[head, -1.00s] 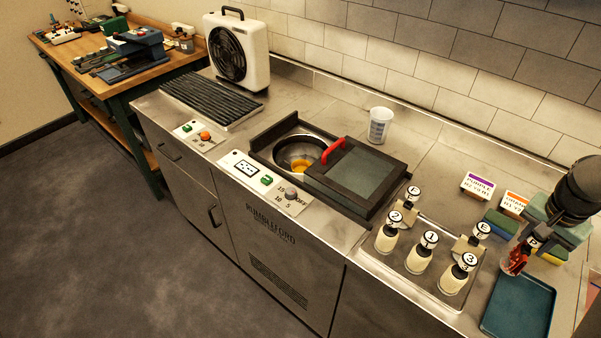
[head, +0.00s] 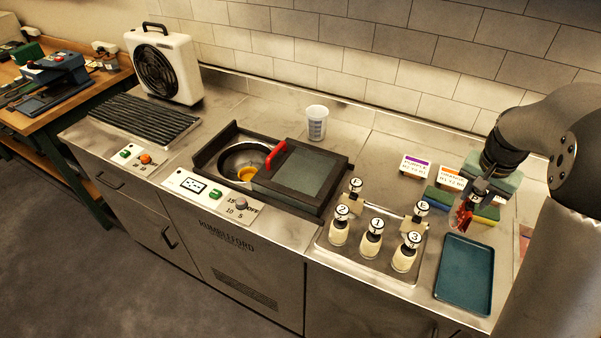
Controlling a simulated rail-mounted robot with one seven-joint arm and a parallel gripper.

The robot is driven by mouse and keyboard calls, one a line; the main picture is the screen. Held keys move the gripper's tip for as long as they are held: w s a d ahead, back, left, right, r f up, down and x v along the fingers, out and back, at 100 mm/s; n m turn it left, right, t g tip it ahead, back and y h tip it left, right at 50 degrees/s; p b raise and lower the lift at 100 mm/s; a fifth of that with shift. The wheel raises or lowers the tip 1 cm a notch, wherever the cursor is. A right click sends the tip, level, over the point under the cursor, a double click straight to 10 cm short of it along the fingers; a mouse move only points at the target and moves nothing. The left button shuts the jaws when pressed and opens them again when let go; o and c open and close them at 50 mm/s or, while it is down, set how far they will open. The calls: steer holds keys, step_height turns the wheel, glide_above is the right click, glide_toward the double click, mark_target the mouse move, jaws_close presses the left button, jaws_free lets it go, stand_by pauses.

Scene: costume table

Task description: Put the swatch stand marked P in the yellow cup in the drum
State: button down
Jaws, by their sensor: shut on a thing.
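My gripper (head: 463,214) is at the right, above the back edge of the blue tray. Its red fingers are shut on a small swatch stand with a round white tag (head: 477,197); the tag's letter is too small to read surely. The drum (head: 226,163) is a round metal bowl sunk in the counter at centre left. The yellow cup (head: 241,175) sits inside it, partly hidden by the rim and lid. The dark-framed glass lid (head: 312,179) with a red handle (head: 276,156) lies to the right, leaving the drum's left part uncovered.
A metal tray (head: 330,246) holds bottles numbered 1 (head: 371,240), 2 and 3, plus two tagged stands (head: 413,221). The blue tray (head: 465,275) looks empty. Sponges (head: 483,212) and label cards (head: 416,165) lie behind. A clear measuring cup (head: 317,122) stands behind the lid.

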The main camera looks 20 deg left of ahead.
steer(key=shift+r, duration=0.6)
steer(key=shift+r, duration=2.85)
